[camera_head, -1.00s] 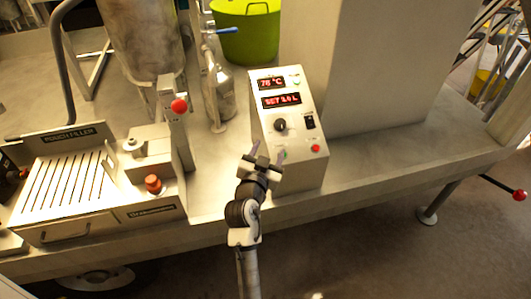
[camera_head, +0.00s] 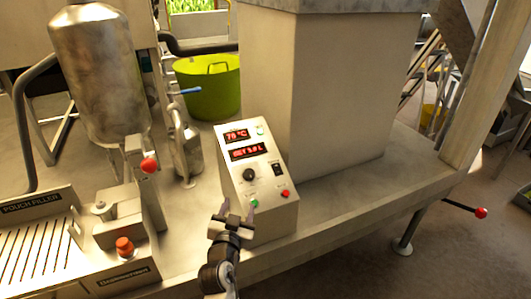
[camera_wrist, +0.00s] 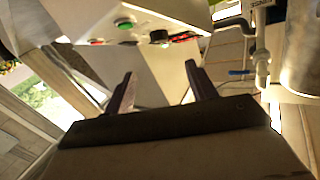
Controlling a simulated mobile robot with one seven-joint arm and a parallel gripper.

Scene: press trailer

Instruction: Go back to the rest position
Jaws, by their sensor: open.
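My gripper (camera_head: 238,210) is open and empty, just in front of the lower part of the control box (camera_head: 262,205). Its two fingers stand apart in the wrist view (camera_wrist: 158,88), with nothing between them. The box has red displays reading about 78 °C and a litre setting, a black knob (camera_head: 249,174), a black switch (camera_head: 278,169), a red button (camera_head: 285,194) and a green button (camera_head: 255,203). The green button also shows in the wrist view (camera_wrist: 125,25). I cannot tell whether a finger touches the box.
A pouch filler (camera_head: 40,240) with a slatted tray, a red knob (camera_head: 124,246) and a red-balled lever (camera_head: 149,165) stands at left. Behind are a steel tank (camera_head: 100,75), a small steel canister (camera_head: 186,150) and a green tub (camera_head: 210,90). The bench's front right is clear.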

